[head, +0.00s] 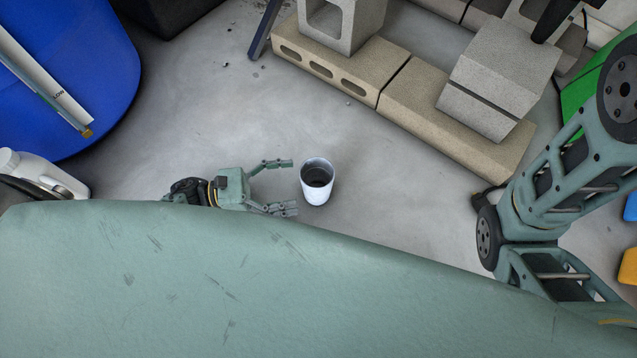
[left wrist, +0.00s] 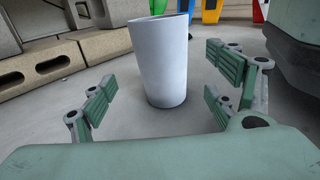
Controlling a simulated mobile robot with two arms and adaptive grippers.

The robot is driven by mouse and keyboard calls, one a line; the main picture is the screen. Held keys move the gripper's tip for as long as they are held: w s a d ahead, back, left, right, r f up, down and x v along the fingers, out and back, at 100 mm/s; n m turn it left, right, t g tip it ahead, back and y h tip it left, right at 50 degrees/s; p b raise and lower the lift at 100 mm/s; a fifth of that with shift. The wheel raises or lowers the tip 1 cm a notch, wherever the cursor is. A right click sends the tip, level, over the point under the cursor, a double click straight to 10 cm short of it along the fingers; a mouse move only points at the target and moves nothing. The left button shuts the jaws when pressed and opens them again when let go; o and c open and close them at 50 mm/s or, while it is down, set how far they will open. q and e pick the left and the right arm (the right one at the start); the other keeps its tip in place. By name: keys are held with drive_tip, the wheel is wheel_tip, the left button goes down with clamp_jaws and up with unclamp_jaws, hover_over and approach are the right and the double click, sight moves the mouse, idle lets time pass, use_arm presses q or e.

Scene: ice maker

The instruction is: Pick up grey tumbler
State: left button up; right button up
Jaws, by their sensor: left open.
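The grey tumbler (head: 317,187) stands upright on the concrete floor in the middle of the head view, with a dark inside. In the left wrist view the tumbler (left wrist: 160,65) stands just ahead, centred between the fingers. My left gripper (head: 285,186) is open, with its fingertips pointing at the tumbler from the left. In the left wrist view the left gripper's fingers (left wrist: 158,98) are spread on either side of the tumbler's line, with no visible contact. My right gripper is not visible; only part of the right arm shows at the right of the head view.
Concrete blocks (head: 430,112) lie behind the tumbler to the upper right. A large blue barrel (head: 100,110) stands at the upper left. A white object (head: 40,172) lies at the left edge. The floor around the tumbler is clear.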

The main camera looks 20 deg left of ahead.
use_arm(q)
drive_tip(key=b, duration=0.3)
hover_over(317, 182)
drive_tip(key=s, duration=0.3)
drive_tip(key=shift+w+d+r, duration=0.1)
drive_tip(key=shift+d+r, duration=0.3)
drive_tip(key=shift+d, duration=0.05)
drive_tip(key=shift+c, duration=0.5)
drive_tip(key=c, duration=1.2)
drive_tip(key=shift+r+p, duration=0.1)
drive_tip(key=shift+p, duration=0.2)
